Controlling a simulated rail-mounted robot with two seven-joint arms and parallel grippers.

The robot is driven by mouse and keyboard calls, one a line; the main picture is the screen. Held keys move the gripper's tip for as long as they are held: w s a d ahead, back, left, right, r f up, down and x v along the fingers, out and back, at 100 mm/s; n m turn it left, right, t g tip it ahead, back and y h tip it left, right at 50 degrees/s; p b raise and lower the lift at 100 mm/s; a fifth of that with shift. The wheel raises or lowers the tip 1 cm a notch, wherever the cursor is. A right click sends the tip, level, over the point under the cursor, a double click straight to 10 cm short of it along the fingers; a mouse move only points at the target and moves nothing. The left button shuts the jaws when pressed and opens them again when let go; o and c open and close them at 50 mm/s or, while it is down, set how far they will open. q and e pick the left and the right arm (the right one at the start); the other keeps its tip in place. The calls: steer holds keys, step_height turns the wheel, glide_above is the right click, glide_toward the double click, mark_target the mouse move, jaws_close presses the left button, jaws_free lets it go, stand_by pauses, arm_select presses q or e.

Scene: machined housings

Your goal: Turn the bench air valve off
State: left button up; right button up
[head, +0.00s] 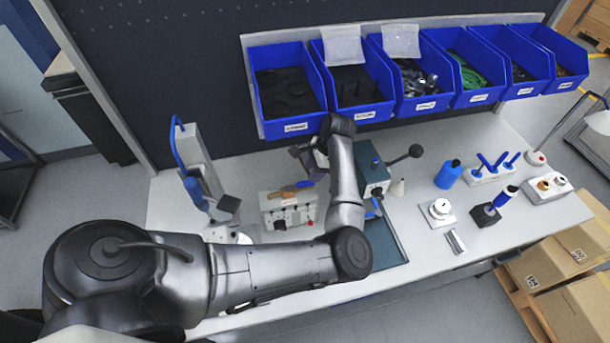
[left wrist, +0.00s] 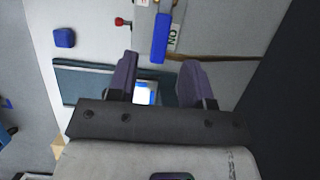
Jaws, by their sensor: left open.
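The air valve's blue lever (left wrist: 160,38) shows in the left wrist view, beside a label reading ON, on a light grey panel. In the head view the grey box (head: 290,212) stands on the bench, with a small blue piece (head: 305,184) at its top edge, likely the lever. My left gripper (head: 310,163) is just behind the box there, partly hidden by my own arm. In the left wrist view the left gripper (left wrist: 157,66) is open, with the lever's near end close to the gap between its fingertips. I cannot tell whether they touch. My right gripper is not seen.
A red-tipped knob (left wrist: 120,22) sits beside the lever. A wooden-handled tool (head: 283,192) lies at the box. A green press-like device (head: 372,170) with a black ball lever stands to the right. Blue bins (head: 288,90) line the back. A blue bottle (head: 448,174) stands farther right.

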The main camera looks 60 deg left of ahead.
mark_target(303, 183)
arm_select(q)
steer(key=shift+s+p+x, duration=0.25)
steer(key=shift+p+x, duration=0.3)
steer(key=shift+x, duration=2.05)
steer(key=shift+a, duration=0.1)
steer(key=shift+r, duration=0.1)
steer(key=shift+c, duration=0.4)
jaws_close()
